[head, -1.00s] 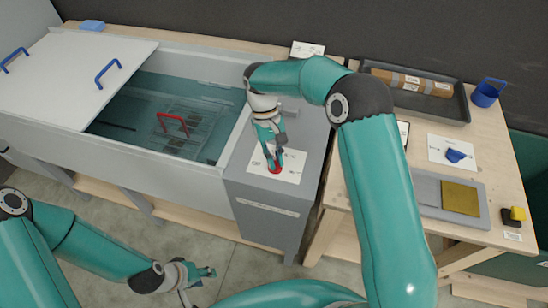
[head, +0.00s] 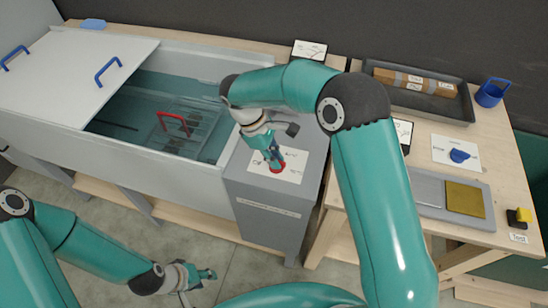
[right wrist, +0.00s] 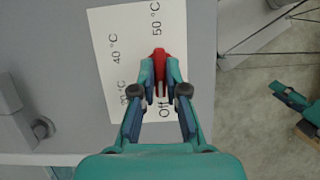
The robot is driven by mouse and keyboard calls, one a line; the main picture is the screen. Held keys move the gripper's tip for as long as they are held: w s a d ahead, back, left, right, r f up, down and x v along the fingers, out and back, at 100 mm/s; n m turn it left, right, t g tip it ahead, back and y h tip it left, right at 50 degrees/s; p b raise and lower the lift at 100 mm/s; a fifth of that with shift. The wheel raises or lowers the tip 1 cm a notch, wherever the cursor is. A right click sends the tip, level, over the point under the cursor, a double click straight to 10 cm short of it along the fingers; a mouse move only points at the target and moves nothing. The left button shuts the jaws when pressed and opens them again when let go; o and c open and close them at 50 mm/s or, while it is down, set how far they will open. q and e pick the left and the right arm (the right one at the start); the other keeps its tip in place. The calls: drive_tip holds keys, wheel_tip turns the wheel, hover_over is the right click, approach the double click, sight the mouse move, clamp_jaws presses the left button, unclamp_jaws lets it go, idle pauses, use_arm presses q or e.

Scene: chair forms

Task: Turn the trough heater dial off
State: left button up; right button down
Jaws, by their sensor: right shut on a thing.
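The red heater dial (right wrist: 159,60) sits on a white label card (right wrist: 115,50) on top of the grey heater box (head: 265,212). The card reads 40 °C, 50 °C and Off, plus another temperature partly covered by my gripper. My right gripper (right wrist: 160,82) is shut on the dial from above, one finger on each side. The dial (head: 277,167) also shows under the fingers in the head view. Which mark the dial points to I cannot tell. My left gripper (head: 203,274) hangs low over the floor, away from the box; whether it is open is unclear.
Left of the box is the water trough (head: 150,150) with a red-handled rack (head: 172,124) in it and a white lid (head: 75,75). A wooden table at right holds a dark tray (head: 455,105), a blue cup (head: 490,92) and a grey plate (head: 427,190).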

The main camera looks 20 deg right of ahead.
drive_tip(key=shift+w+r+n+t, duration=0.15)
drive_tip(key=shift+w+n+t, duration=0.15)
drive_tip(key=shift+n, duration=0.1)
drive_tip(key=c, duration=1.2)
unclamp_jaws()
drive_tip(key=shift+s, duration=0.15)
drive_tip(key=v, duration=1.1)
drive_tip(key=shift+w+a+r, duration=0.2)
drive_tip(key=shift+a+r, duration=0.05)
